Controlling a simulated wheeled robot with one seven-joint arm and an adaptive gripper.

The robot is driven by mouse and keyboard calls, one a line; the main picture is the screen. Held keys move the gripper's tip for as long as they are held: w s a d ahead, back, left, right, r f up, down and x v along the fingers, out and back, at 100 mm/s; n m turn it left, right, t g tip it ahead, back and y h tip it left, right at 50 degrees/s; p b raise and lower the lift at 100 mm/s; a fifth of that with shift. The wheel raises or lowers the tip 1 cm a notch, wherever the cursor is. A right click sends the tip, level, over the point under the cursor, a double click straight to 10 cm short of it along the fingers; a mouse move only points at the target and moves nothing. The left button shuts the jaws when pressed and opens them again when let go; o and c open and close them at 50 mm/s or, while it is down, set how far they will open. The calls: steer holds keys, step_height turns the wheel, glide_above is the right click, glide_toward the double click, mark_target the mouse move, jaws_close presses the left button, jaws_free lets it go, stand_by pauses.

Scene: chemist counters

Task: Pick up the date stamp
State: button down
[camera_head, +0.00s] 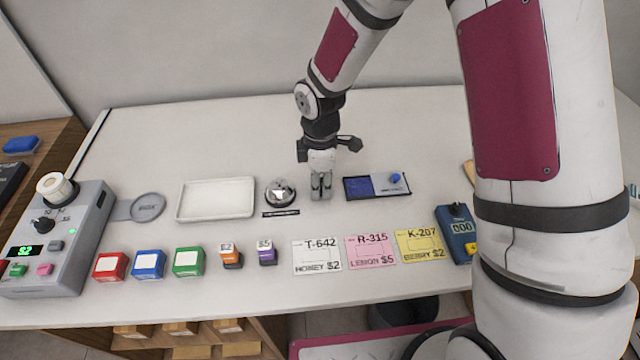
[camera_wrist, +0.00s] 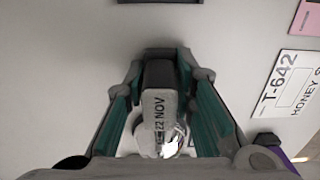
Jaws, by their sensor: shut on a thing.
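The date stamp (camera_wrist: 159,112) is a grey block with a dark top, and its face reads "22 NOV". In the wrist view it sits between the two teal-lined fingers of my gripper (camera_wrist: 160,105), which are shut on it. In the head view my gripper (camera_head: 320,190) points down at the counter between the bell and the blue ink pad. The stamp is mostly hidden by the fingers there, and I cannot tell whether it touches the counter.
A silver bell (camera_head: 281,193) stands close left of my gripper, and a blue ink pad (camera_head: 358,187) lies close right. A white tray (camera_head: 215,198) is further left. Price cards (camera_head: 316,256) and several coloured stamp blocks (camera_head: 149,265) line the front. The counter behind is clear.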

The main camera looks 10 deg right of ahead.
steer(key=shift+r, duration=0.6)
step_height(320, 180, up, 2)
steer(key=shift+w+r, duration=0.1)
steer(key=shift+s+d+r, duration=0.15)
steer(key=shift+s+d, duration=0.15)
steer(key=shift+s, duration=0.45)
steer(key=s+d, duration=0.1)
steer(key=s, duration=0.3)
steer(key=s+d+r, duration=0.1)
steer(key=s+d, duration=0.1)
steer(key=s, duration=0.3)
steer(key=s+d, duration=0.2)
steer(key=s, duration=0.2)
steer(key=shift+s+d+r, duration=0.15)
steer(key=shift+s+d, duration=0.05)
steer(key=shift+s, duration=0.05)
